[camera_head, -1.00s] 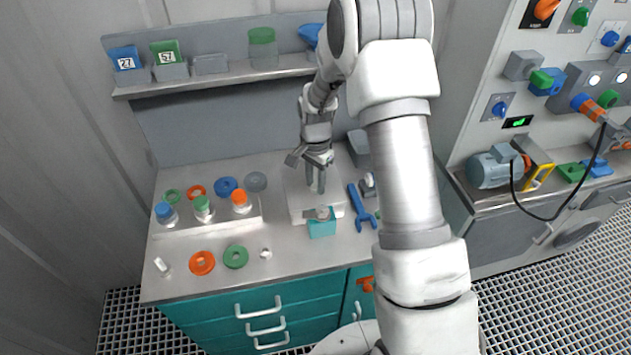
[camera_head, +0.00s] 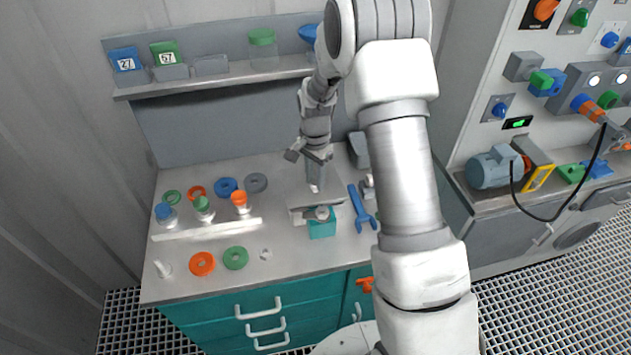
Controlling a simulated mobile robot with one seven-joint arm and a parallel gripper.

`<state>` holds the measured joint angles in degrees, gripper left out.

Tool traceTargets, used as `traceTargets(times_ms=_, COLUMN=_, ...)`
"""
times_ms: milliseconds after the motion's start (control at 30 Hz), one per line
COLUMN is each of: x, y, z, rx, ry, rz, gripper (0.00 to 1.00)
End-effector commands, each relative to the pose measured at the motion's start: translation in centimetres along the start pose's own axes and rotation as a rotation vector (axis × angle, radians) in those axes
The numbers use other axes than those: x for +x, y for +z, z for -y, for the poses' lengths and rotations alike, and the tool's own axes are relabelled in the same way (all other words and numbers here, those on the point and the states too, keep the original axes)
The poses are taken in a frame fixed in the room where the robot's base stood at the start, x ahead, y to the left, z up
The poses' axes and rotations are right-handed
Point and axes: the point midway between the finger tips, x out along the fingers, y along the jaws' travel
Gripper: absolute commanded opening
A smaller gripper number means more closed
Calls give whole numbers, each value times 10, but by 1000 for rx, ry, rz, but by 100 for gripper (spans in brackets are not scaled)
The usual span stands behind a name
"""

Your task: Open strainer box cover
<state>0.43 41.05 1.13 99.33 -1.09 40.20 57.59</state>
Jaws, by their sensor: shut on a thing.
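The strainer box (camera_head: 297,219) stands on the workbench, right of the middle, with a teal block with a round grey part (camera_head: 321,229) at its front. Its grey cover (camera_head: 336,194) sits over it and looks darker and tilted. My gripper (camera_head: 314,187) points down at the cover's middle and is shut on its small light handle, which is mostly hidden by the fingers. The box's inside cannot be seen, and the back of the cover is partly hidden by my arm.
A blue wrench (camera_head: 361,207) lies close to the right of the box. A rack with capped vessels (camera_head: 205,227) and several coloured rings (camera_head: 202,263) occupy the left of the bench. A shelf (camera_head: 205,82) runs along the back wall.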

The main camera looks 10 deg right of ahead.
Motion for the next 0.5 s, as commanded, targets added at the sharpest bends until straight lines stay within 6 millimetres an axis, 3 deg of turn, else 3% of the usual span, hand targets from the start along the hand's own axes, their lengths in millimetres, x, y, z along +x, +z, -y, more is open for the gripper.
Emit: traceTargets(times_ms=500, x=-44, y=-26, z=43, rx=-3, ry=-21, rz=-13, gripper=0)
